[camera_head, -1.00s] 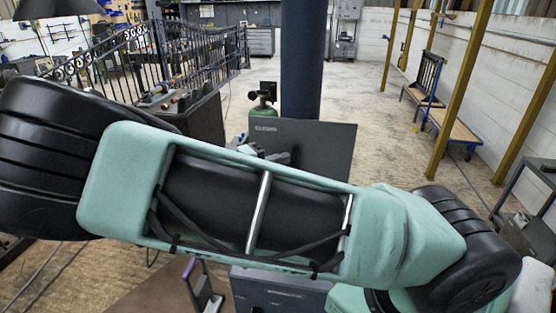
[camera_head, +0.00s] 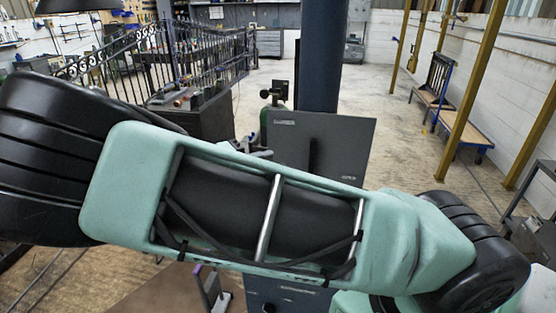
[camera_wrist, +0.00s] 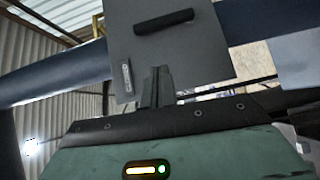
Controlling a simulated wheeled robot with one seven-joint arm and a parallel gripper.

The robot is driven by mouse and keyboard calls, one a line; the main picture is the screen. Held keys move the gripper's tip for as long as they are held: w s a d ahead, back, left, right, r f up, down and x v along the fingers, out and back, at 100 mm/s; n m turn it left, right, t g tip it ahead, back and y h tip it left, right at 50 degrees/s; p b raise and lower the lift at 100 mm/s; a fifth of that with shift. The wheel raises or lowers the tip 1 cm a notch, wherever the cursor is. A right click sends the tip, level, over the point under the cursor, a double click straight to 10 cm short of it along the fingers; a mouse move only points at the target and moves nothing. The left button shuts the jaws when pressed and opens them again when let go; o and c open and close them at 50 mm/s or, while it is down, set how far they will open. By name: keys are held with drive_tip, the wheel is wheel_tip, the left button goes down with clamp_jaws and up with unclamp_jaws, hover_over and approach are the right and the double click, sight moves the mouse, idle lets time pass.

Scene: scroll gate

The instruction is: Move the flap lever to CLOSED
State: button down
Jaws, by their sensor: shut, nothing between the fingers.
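A grey upright panel (camera_head: 345,140) stands in front of the dark blue column, with a small pale label at its upper left that I cannot read. A dark bar, apparently the flap lever (camera_head: 314,156), stands upright on it, its lower end hidden by my arm. In the wrist view the panel (camera_wrist: 205,60) looks tilted; the black bar (camera_wrist: 164,21) is near its top and a small label is at its left. My gripper (camera_wrist: 160,72) is shut and empty, its tips overlapping the panel's lower part, apart from the bar. Contact with the panel cannot be told.
My arm crosses the head view and hides the area below the panel. The dark blue column (camera_head: 320,60) rises behind it. A bench with ironwork (camera_head: 195,110) is at left, a yellow post (camera_head: 475,90) at right. Open floor lies behind.

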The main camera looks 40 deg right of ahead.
drive_tip(key=a, duration=0.3)
drive_tip(key=a+b, duration=0.1)
drive_tip(key=shift+w+a, duration=0.3)
drive_tip(key=shift+a, duration=0.1)
drive_tip(key=s+a+f+n+g+y, duration=0.1)
drive_tip(key=s+a+f+n+y, duration=0.3)
drive_tip(key=s+f+y, duration=0.5)
drive_tip(key=s+a+r+n+t+y, duration=0.1)
drive_tip(key=s+a+r+n+y, duration=0.1)
drive_tip(key=s+a, duration=0.4)
drive_tip(key=s+a+r+n+t+y, duration=0.2)
drive_tip(key=s+a+r+n+y, duration=0.1)
drive_tip(key=s+a+r+y, duration=0.2)
drive_tip(key=s+a+y+b, duration=0.1)
drive_tip(key=s+a+y, duration=0.1)
drive_tip(key=s, duration=0.2)
drive_tip(key=shift+s+r+n, duration=0.25)
drive_tip(key=shift+r+n, duration=0.05)
